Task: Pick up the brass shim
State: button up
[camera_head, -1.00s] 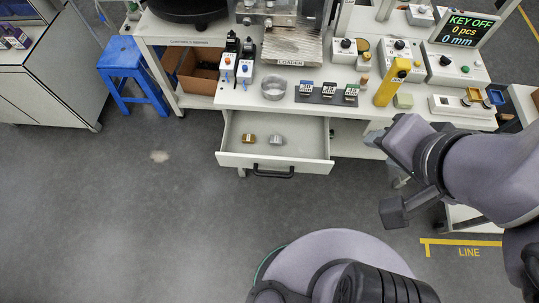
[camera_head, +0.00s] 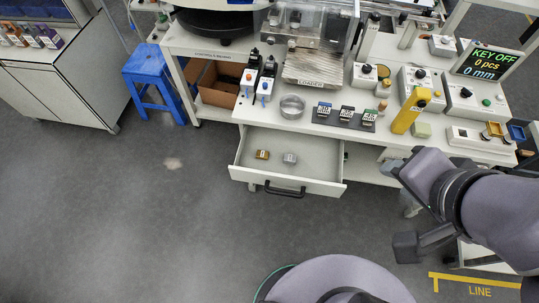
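A small brass-coloured block, which looks like the brass shim (camera_head: 262,154), lies in the open drawer (camera_head: 328,170) under the bench top. A similar silver-grey block (camera_head: 290,158) lies just to its right, apart from it. My gripper (camera_head: 394,168) is at the end of my arm on the right, to the right of the drawer and well apart from both blocks. It is seen from above and behind, its fingertips are small and partly hidden by the wrist, so its opening is unclear.
The drawer's black handle (camera_head: 285,190) faces the open floor. On the bench above stand a round metal bowl (camera_head: 292,107), a dark tray of labelled blocks (camera_head: 343,117) and a yellow post (camera_head: 411,110). A blue stool (camera_head: 152,72) stands left of the bench.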

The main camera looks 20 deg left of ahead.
aim_at(261, 154)
jog(key=u, duration=1.35)
jog(key=i+j+z, duration=0.4)
jog(key=j, duration=0.2)
jog(key=j+z, duration=0.2)
jog(key=j, duration=0.15)
jog(key=i+j+z, duration=0.15)
jog(key=j, duration=0.2)
jog(key=i+j+z, duration=0.2)
jog(key=j, duration=0.2)
jog(key=k+l, duration=0.05)
